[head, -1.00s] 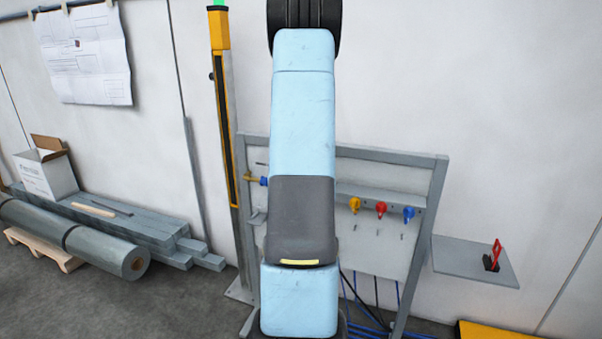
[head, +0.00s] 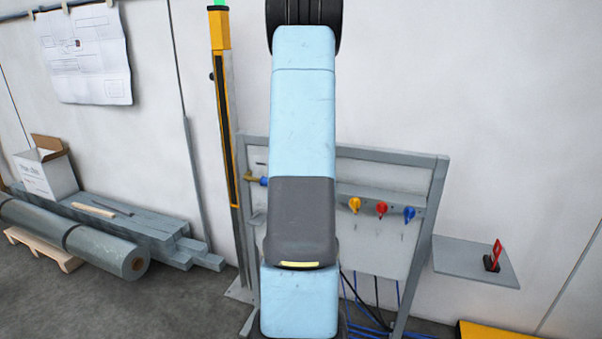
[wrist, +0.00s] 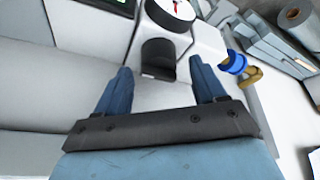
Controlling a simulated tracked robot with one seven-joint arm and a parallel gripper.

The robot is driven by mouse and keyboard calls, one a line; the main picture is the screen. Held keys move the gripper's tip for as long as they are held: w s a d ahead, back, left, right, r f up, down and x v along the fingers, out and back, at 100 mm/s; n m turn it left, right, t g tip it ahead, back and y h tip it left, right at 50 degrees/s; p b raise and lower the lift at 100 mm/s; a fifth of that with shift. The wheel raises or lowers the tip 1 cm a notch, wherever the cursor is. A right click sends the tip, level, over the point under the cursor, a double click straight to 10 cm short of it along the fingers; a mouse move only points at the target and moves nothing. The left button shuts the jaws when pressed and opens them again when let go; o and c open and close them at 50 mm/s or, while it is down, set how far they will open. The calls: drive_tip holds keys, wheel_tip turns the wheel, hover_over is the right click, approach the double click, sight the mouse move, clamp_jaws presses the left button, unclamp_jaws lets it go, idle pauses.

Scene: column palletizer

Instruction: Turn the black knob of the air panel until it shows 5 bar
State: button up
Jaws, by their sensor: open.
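The black knob (wrist: 158,56) shows in the wrist view, below a round white gauge (wrist: 172,8). The gauge has a red mark, is cut by the top edge, and its reading cannot be told. My gripper (wrist: 160,66) is open, with one blue finger on each side of the knob in the picture. The knob appears just past the fingertips; I cannot tell whether they touch it. In the head view the air panel (head: 392,158) stands against the wall. My arm hides its middle, with the knob, gauge and gripper.
The panel carries yellow (head: 354,205), red (head: 381,209) and blue (head: 409,213) handles. A blue-handled brass valve (wrist: 233,62) is right of my fingers in the wrist view. A grey shelf (head: 460,262) with a red item (head: 496,250) is at right.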

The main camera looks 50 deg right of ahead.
drive_tip(key=v, duration=1.2)
drive_tip(key=shift+r, duration=0.25)
drive_tip(key=s+a+r+n+t+y, duration=0.15)
drive_tip(key=a+r, duration=0.25)
drive_tip(key=a, duration=1)
drive_tip(key=a+r+n+g, duration=0.15)
drive_tip(key=a+r, duration=0.35)
drive_tip(key=a, duration=0.8)
drive_tip(key=s+a+f+n+t+y, duration=0.1)
drive_tip(key=s+a+n+t, duration=0.1)
drive_tip(key=s+a, duration=1.5)
drive_tip(key=a+n, duration=0.1)
drive_tip(key=a, duration=0.1)
drive_tip(key=shift+a+f+n, duration=0.2)
drive_tip(key=shift+a+n, duration=0.1)
